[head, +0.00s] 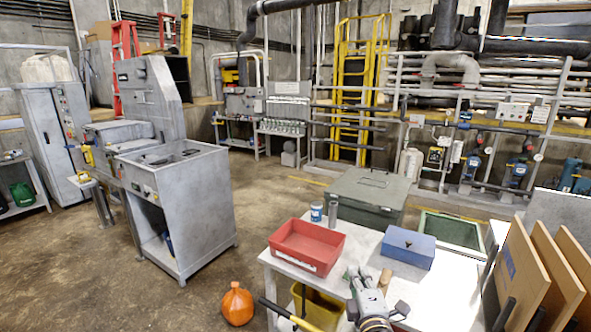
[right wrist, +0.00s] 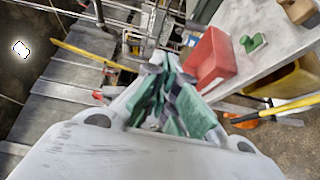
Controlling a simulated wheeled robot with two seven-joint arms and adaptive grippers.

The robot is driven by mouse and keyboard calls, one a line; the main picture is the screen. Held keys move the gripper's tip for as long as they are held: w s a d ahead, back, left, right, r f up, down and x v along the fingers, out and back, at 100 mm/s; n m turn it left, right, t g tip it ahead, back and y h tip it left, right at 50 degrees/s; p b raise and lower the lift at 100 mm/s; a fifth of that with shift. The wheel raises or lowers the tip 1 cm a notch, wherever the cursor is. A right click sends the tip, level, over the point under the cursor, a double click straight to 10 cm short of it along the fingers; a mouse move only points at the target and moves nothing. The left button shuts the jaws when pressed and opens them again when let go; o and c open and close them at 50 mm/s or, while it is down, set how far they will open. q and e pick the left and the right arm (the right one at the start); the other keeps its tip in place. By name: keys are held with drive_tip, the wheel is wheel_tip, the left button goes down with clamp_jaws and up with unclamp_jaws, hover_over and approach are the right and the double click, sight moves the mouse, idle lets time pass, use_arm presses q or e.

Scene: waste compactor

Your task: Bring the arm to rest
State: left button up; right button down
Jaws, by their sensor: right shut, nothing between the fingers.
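My right gripper (head: 361,278) comes in at the bottom of the head view, over the front part of the white table (head: 447,290). Its fingers are shut with nothing between them. In the right wrist view the green-padded fingers (right wrist: 165,82) fill the middle, pointing away from the camera. My left gripper is not in the head view.
A red tray (head: 306,246), a blue box (head: 407,248) and a small can (head: 316,211) are on the table. A yellow bin (head: 322,306) is at its front. Brown boards (head: 541,277) lean at right. An orange jug (head: 237,304) stands on the floor. The floor left of it is clear.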

drive_tip(key=s+d+f+m+g, duration=0.3)
drive_tip(key=s+f+m+g, duration=0.45)
drive_tip(key=s+f, duration=0.4)
drive_tip(key=s+d+f+m+g, duration=0.3)
drive_tip(key=s+f+m+g, duration=0.45)
drive_tip(key=s+f, duration=0.4)
drive_tip(key=s+d+f+b, duration=0.1)
drive_tip(key=s+f+b, duration=0.15)
drive_tip(key=f, duration=1.55)
drive_tip(key=s+f+b, duration=0.1)
drive_tip(key=f+b, duration=0.2)
drive_tip(key=f, duration=1.5)
use_arm(q)
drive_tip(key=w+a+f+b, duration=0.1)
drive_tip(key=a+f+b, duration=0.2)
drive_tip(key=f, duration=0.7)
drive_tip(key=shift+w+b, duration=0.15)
drive_tip(key=shift+b, duration=0.6)
use_arm(e)
drive_tip(key=s+d+f, duration=0.3)
drive_tip(key=s+f, duration=0.8)
drive_tip(key=f, duration=0.1)
drive_tip(key=s+d+f+g, duration=0.1)
drive_tip(key=s+d+f, duration=0.2)
drive_tip(key=s+f, duration=0.8)
drive_tip(key=shift+f+g, duration=0.3)
drive_tip(key=shift+f, duration=0.65)
drive_tip(key=shift+w, duration=0.15)
